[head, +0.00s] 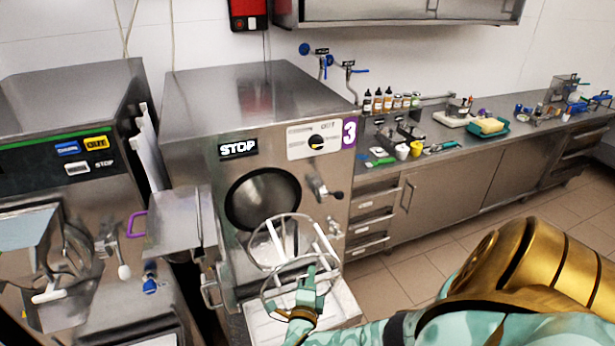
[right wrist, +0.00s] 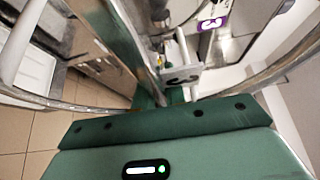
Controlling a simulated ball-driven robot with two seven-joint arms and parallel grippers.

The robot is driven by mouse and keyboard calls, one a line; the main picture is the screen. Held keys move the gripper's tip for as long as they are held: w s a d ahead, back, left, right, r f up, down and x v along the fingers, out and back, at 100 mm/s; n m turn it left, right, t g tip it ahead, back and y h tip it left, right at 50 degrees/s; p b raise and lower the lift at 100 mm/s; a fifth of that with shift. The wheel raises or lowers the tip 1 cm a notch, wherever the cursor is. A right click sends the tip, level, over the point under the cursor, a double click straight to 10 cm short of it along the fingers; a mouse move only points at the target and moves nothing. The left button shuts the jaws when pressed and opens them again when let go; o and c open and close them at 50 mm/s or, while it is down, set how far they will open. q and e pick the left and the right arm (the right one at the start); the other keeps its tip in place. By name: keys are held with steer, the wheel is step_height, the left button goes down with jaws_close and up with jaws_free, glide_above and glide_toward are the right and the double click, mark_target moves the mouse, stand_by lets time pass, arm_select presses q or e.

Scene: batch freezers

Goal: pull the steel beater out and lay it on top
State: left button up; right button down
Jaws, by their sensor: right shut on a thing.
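The steel beater (head: 327,243), with rings and pale bars, is in front of the round opening (head: 262,200) of the middle batch freezer (head: 200,115). Its far end overlaps the opening's lower edge in the head view; I cannot tell whether any of it is still inside. My right gripper (head: 306,290) is shut on the beater at its near end. The beater's ring (right wrist: 75,104) curves around the fingers in the right wrist view. The freezer's flat top (head: 215,85) is bare. My left gripper is not in view.
The freezer's door (head: 180,222) hangs open on the left. A white tray (head: 345,300) lies below the opening. A second freezer (head: 70,100) stands at the left. A steel counter (head: 460,150) with bottles, cups and tools runs along the right. The tiled floor (head: 400,250) is clear.

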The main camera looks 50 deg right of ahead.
steer(key=shift+s+a+r+p, duration=0.1)
steer(key=shift+s+a+p, duration=0.3)
steer(key=shift+s, duration=0.35)
steer(key=shift+s+a+f+p, duration=0.1)
steer(key=shift+s+a+p, duration=0.25)
steer(key=shift+s, duration=0.4)
steer(key=shift+s+a+r+p, duration=0.1)
steer(key=shift+s+a+p, duration=0.3)
steer(key=shift+s, duration=0.35)
steer(key=s+a+p, duration=0.4)
steer(key=s+a, duration=0.2)
steer(key=s, duration=0.6)
steer(key=shift+s, duration=0.15)
